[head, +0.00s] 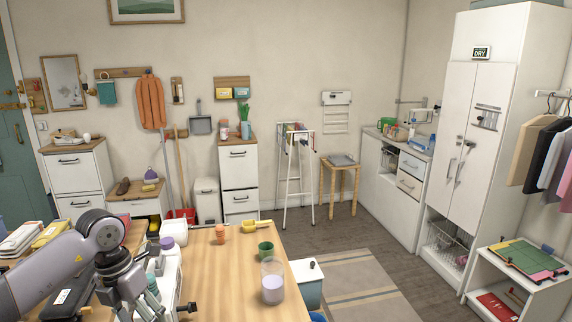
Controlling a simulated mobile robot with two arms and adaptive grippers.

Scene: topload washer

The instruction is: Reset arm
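My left arm comes in from the lower left. Its gripper (146,300) points down at the left side of the wooden table, in front of white bottles (170,270). The fingertips are close to the bottom edge of the picture, and I cannot tell whether they are apart or closed. No object clearly shows between them. My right arm and gripper are not in view.
The wooden table (225,290) holds a clear jar (272,282), a green cup (265,249), a yellow scoop (250,226) and an orange item (220,233). Bottles crowd the gripper. The table's middle is fairly clear. Open floor with a rug (365,285) lies right.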

